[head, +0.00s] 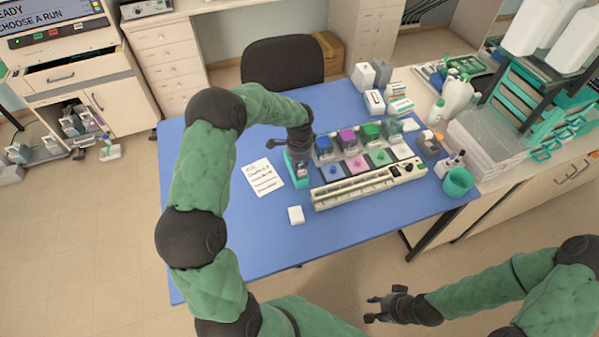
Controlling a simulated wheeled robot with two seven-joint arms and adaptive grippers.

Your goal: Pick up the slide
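My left gripper (296,152) points down over a small teal holder (299,181) on the blue table, at the left end of the row of stain jars. The gripper hides the top of the holder, and I cannot tell how far its fingers are apart. No slide can be made out at this size; one may be hidden under the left gripper. My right gripper (372,309) is off the front of the table, low in the picture, with its fingers apart and nothing between them.
Jars with blue (324,147), magenta (347,140) and green (371,132) lids stand right of the holder. A long cream rack (350,192) lies in front. A written sheet (262,180), a small white block (296,215) and a teal cup (458,181) are also on the table (262,238). Its front left is clear.

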